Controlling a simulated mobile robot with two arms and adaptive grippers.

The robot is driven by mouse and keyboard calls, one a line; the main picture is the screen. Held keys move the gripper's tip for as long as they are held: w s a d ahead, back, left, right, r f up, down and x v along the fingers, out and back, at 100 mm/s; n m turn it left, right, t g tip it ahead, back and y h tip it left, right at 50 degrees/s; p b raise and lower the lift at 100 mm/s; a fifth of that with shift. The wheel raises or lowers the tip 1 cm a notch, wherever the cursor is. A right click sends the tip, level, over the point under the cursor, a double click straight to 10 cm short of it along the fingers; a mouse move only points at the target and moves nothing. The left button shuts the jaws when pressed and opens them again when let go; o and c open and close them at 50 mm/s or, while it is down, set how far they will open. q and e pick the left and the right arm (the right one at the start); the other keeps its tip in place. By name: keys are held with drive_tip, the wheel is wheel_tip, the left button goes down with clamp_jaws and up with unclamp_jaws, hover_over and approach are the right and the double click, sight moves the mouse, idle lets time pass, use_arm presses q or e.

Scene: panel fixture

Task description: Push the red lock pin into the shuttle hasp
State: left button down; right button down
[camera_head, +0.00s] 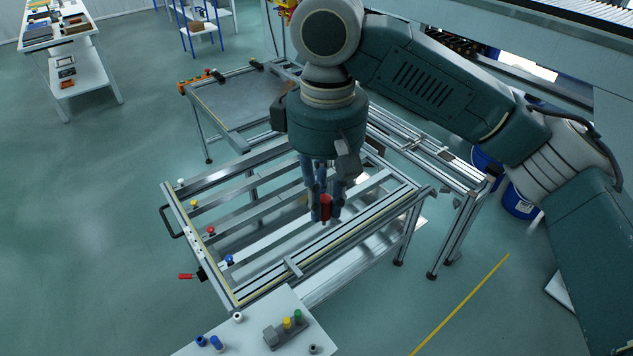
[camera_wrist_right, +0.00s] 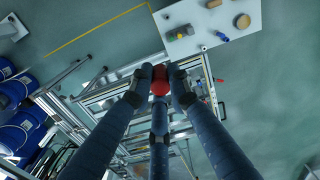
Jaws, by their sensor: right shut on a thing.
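My right gripper (camera_head: 325,212) hangs over the panel fixture with its fingers pointing down. It is shut on the red lock pin (camera_head: 326,206), which shows between the fingertips. In the right wrist view the red pin (camera_wrist_right: 160,82) sits between the fingertips (camera_wrist_right: 160,74), above the frame. The shuttle hasp cannot be told for certain; a small dark fitting (camera_head: 201,274) with a red handle (camera_head: 185,277) is on the fixture's left edge, well away from the pin. My left gripper is not in view.
The fixture frame (camera_head: 215,272) has parallel rails and white, yellow, red and blue knobs along its left side. A white table (camera_head: 250,325) in front carries a grey block (camera_head: 272,337) with yellow and green pins, and blue pieces (camera_head: 216,342). Blue drums (camera_head: 521,204) stand at right.

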wheel_tip(320, 180, down, 6)
drive_tip(key=s+d+n, duration=0.1)
drive_tip(key=d+n, duration=0.1)
drive_tip(key=n, duration=0.7)
drive_tip(key=shift+s+d+r+n, duration=0.15)
drive_tip(key=shift+s+d+n, duration=0.15)
drive_tip(key=shift+s+d, duration=0.1)
